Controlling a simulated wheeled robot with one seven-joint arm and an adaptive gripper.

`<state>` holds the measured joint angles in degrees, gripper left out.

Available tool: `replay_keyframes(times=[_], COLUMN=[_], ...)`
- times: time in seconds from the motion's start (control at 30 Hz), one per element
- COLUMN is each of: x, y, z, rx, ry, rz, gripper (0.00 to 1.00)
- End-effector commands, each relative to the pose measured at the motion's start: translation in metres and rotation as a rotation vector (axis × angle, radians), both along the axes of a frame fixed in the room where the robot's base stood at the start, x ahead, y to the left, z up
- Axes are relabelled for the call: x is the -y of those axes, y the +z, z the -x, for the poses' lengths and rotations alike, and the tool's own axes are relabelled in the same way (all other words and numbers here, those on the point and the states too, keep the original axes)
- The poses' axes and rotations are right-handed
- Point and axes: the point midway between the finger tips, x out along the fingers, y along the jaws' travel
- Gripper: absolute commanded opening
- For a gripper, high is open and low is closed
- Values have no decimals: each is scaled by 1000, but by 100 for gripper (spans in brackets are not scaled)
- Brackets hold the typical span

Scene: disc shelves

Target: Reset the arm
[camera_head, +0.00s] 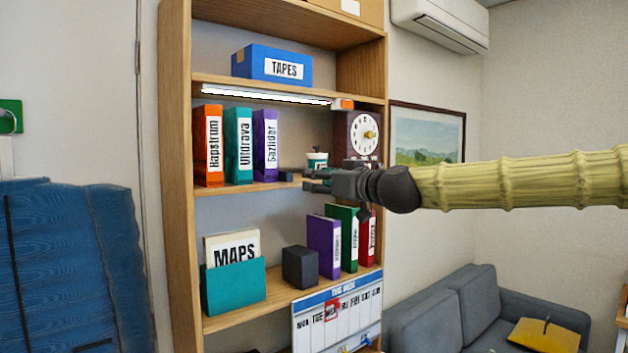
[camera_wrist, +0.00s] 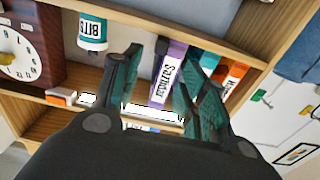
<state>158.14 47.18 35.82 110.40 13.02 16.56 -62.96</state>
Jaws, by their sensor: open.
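My gripper (camera_head: 297,181) is open and reaches in from the right at the middle shelf of the bookcase (camera_head: 178,190). Its dark fingers point left, toward the purple binder (camera_head: 265,146), and show nothing held. In the wrist view, which is turned over, my gripper (camera_wrist: 165,72) has its fingers spread, with the purple binder (camera_wrist: 170,60) seen between them. A white and teal cup marked BITS (camera_wrist: 93,30) stands to one side of the fingers. In the head view the cup (camera_head: 317,161) is just behind my gripper, partly hidden.
Orange (camera_head: 208,146) and teal (camera_head: 238,146) binders stand left of the purple one. A clock (camera_head: 365,136) stands on the shelf's right. A light bar (camera_head: 262,94) runs above. The lower shelf holds a dark box (camera_head: 300,267) and more binders. A sofa (camera_head: 430,315) is lower right.

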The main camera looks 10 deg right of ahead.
Motion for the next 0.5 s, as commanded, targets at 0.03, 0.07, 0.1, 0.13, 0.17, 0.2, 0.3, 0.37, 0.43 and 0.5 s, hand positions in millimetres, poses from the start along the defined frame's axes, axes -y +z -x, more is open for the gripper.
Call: replay_keyframes(times=[0.03,0.07,0.1,0.13,0.17,0.2,0.3,0.37,0.43,0.5], x=[1,1,2,2,2,2,2,2,2,2], y=[0,0,0,0,0,0,-1,0,0,-2], z=[3,4,5,5,6,6,6,6,6,5], rx=[1,1,0,0,0,0,-1,-1,0,-2], ry=[1,1,1,1,1,1,1,1,1,1], rz=[0,0,0,0,0,0,0,0,0,1], gripper=[43,43,43,43,43,43,43,43,43,43])
